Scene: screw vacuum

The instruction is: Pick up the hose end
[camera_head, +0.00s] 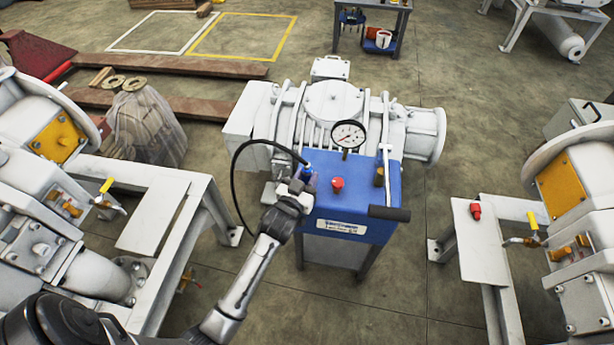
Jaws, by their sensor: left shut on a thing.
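A thin black hose (234,185) loops out to the left of a blue cart (372,205). Its end, a small fitting with a blue part (308,169), is at the cart's upper left corner. My left gripper (304,181) is at this fitting and shut on it; the fingertips are small and partly hidden, so the exact contact is hard to see. My right gripper is not in view.
The cart carries a round gauge (347,135), a red knob (337,184) and a black handle (389,213). A white pump (330,105) stands behind it. White machines on frames (160,215) flank both sides. Open floor (390,305) lies in front.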

